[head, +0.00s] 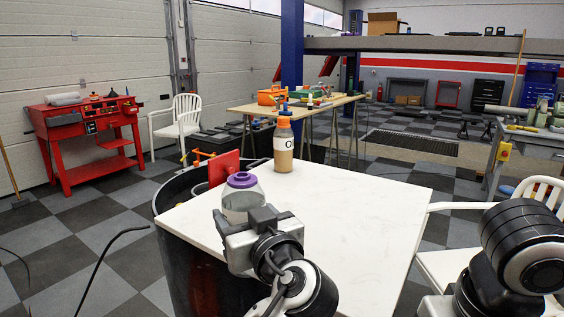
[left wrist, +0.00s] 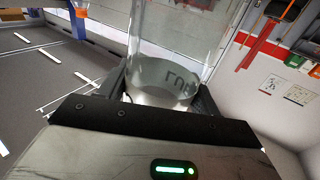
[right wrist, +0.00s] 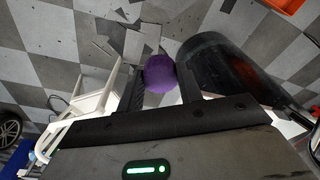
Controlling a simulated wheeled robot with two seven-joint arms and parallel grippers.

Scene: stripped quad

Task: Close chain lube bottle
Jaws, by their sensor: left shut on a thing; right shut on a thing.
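The clear lube bottle (head: 239,205) is upright near the table's left side and has a purple top. My left gripper (head: 243,222) is shut around its lower part. In the left wrist view the transparent bottle (left wrist: 163,80) stands between the fingers, with partial dark lettering; its upper end is out of that view. My right gripper (right wrist: 157,88) is shut on a rounded purple cap (right wrist: 160,72), seen in the right wrist view with floor behind it.
A bottle with an orange cap (head: 283,148) stands farther back on the white tabletop (head: 345,215). A dark barrel (head: 180,265) is under the table's left side. A white chair (head: 440,268) is at right. The table's middle and right are clear.

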